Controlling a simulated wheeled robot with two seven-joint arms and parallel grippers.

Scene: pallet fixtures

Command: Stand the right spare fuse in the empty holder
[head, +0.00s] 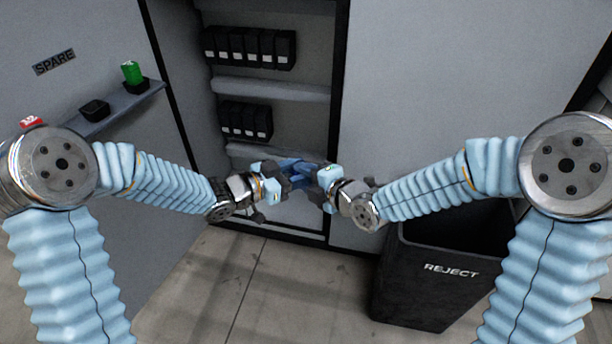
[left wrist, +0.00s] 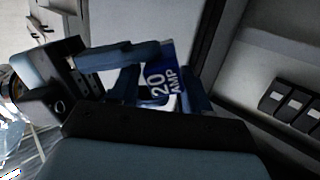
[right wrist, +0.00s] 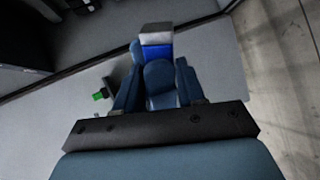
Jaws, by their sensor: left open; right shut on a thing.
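A blue fuse (left wrist: 160,78) marked "20 AMP" is between my two grippers, in front of the open cabinet; its blue side and a pale end show in the right wrist view (right wrist: 157,52). My right gripper (head: 314,176) is shut on it. My left gripper (head: 284,176) is open, its fingers on either side of the fuse in the left wrist view. A green fuse (head: 131,72) stands at the right end of the SPARE shelf (head: 128,101). I cannot make out the empty holder; my grippers hide the lower cabinet.
The shelf also has an empty black cup (head: 95,110) and a red fuse (head: 32,121), partly hidden by my left arm. Black holders stand in an upper row (head: 250,47) and a lower row (head: 246,120). A black REJECT bin (head: 430,290) stands at right.

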